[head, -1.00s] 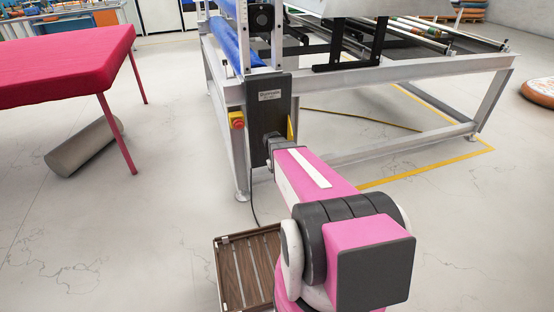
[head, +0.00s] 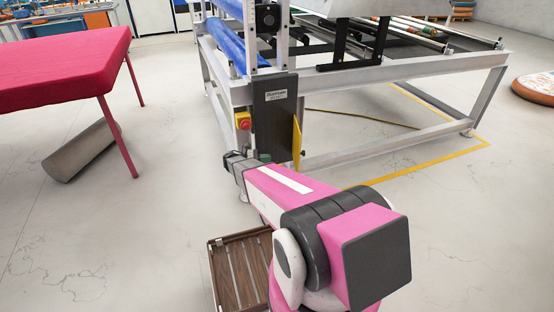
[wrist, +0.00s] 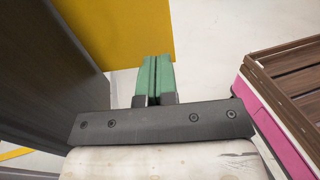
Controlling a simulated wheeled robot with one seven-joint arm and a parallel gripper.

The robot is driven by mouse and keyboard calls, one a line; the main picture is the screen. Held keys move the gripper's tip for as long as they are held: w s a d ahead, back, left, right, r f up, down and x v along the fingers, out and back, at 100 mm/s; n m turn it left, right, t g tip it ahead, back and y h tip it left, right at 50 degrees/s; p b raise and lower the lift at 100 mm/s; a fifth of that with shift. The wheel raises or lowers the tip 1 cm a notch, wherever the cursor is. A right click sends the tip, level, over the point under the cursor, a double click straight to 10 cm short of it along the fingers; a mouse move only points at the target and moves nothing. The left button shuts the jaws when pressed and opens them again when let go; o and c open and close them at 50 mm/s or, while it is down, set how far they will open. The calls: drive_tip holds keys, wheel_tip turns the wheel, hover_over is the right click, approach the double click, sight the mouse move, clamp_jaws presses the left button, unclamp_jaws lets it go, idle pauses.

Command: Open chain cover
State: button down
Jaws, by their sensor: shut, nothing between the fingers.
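The dark grey chain cover (head: 273,115) with a white label stands upright on the machine's corner post. A yellow panel (head: 298,142) projects at its right edge; whether it is part of the cover I cannot tell. In the wrist view, a dark panel (wrist: 45,70) fills the left and the yellow panel (wrist: 125,28) lies beyond the fingers. My gripper (wrist: 156,62) has green fingers that are shut together and empty. In the head view my gripper (head: 264,157) is at the cover's lower front, partly hidden by my arm. Contact with the panels cannot be told.
A red emergency button on a yellow box (head: 243,121) is left of the cover. The machine frame (head: 395,138) extends right. A pink-red table (head: 62,68) stands left.

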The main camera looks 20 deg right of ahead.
drive_tip(key=x, duration=1.3)
drive_tip(key=shift+s, duration=0.1)
drive_tip(key=s+d+n+t, duration=0.1)
drive_tip(key=d+n+t, duration=0.3)
drive_tip(key=d+t, duration=0.3)
drive_tip(key=shift+d+n, duration=0.3)
drive_tip(key=shift+d, duration=0.8)
